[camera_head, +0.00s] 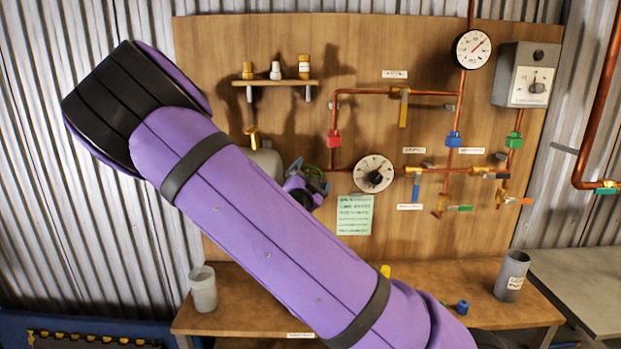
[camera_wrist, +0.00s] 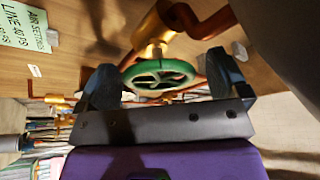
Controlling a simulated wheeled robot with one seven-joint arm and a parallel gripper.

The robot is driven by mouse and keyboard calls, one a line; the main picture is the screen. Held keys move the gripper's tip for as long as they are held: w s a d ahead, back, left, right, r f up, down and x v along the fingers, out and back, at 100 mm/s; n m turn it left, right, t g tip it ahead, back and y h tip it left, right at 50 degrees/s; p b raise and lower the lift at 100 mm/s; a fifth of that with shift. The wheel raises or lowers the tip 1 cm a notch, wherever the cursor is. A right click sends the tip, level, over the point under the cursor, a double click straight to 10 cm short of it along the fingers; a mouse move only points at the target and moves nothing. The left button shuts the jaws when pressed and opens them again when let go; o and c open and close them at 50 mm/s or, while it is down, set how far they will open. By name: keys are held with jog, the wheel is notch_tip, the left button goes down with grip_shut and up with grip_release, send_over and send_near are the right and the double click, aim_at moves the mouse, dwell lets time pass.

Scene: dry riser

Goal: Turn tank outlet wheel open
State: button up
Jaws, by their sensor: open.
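The green outlet wheel (camera_wrist: 160,76) sits on a brass valve (camera_wrist: 153,28) joined to a copper pipe, in the wrist view. My gripper (camera_wrist: 163,78) is open, with one dark finger to each side of the wheel. The wheel lies between the fingers; I cannot tell whether either finger touches it. In the head view my gripper (camera_head: 312,182) is at the board, left of the lower round dial (camera_head: 373,173). My purple arm hides much of that area. A beige tank (camera_head: 264,160) shows partly behind the arm.
A wooden board (camera_head: 290,60) carries copper pipes, coloured valves, an upper gauge (camera_head: 473,49) and a grey switch box (camera_head: 526,75). A green card (camera_head: 355,214) hangs below the dial. A bench (camera_head: 245,312) below holds a pale cup (camera_head: 203,289) and a grey cup (camera_head: 512,276).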

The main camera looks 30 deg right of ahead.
jog(key=c, duration=0.9)
jog(key=shift+n+t+y, duration=0.3)
jog(key=shift+n+t, duration=0.7)
jog(key=shift+n, duration=1.2)
jog(key=o, duration=0.9)
jog(key=v, duration=1)
jog(key=shift+s+a, duration=0.3)
jog(key=shift+f, duration=0.15)
